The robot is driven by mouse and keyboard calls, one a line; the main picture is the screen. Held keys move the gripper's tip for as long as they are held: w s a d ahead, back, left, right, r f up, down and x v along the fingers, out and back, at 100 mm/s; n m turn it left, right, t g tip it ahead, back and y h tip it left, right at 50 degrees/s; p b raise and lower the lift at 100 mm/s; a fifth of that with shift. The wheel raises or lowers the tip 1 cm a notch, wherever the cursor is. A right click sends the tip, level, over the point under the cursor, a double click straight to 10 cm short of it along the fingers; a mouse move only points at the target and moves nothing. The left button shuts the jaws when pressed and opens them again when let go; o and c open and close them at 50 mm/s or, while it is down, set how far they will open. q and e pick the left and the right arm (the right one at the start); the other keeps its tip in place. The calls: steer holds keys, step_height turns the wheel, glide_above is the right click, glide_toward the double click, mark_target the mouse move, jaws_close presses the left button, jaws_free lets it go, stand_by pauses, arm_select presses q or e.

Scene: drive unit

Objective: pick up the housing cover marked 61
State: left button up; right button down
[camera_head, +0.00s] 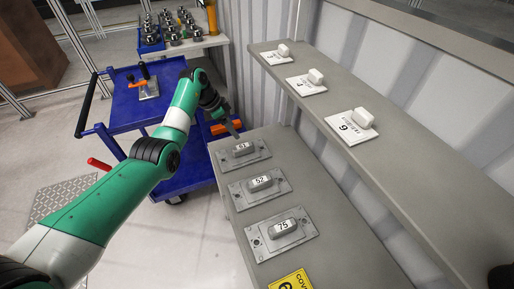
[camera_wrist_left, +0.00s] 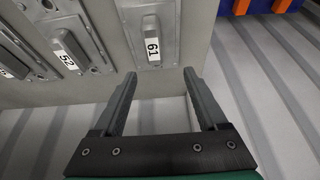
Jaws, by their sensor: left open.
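The housing cover marked 61 (camera_head: 243,152) is a grey metal plate with a raised handle, lying farthest back in a row on the grey bench. In the left wrist view the cover marked 61 (camera_wrist_left: 152,32) lies beyond the fingertips, roughly in line with the gap between them. My left gripper (camera_head: 233,128) is at the back end of the bench, close to that cover. In the left wrist view the left gripper (camera_wrist_left: 160,74) is open with nothing between its fingers. My right gripper is not in view.
Covers marked 52 (camera_head: 259,184) and 75 (camera_head: 282,228) lie nearer on the bench (camera_head: 330,262). A shelf (camera_head: 420,160) with white blocks on labels runs along the right, by a corrugated wall. A blue cart (camera_head: 125,110) stands left of the bench.

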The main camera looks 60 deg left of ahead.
mark_target(242, 146)
arm_select(q)
steer(key=f, duration=0.1)
steer(key=f+b, duration=0.1)
steer(key=s+d+f, duration=0.1)
steer(key=shift+f+b, duration=0.1)
steer(key=shift+b, duration=0.2)
steer(key=w+f+b, duration=0.2)
steer(key=shift+w+f, duration=0.1)
steer(key=shift+f, duration=0.2)
steer(key=shift+w+f+b, duration=0.15)
steer(key=shift+f+b, duration=0.15)
steer(key=shift+b, duration=0.25)
steer(key=shift+f, duration=0.1)
steer(key=b+x, duration=0.5)
steer(key=shift+s+d, duration=0.2)
steer(key=shift+s, duration=0.15)
steer(key=shift+f+b, duration=0.15)
steer(key=shift+b, duration=0.35)
steer(key=shift+w, duration=0.15)
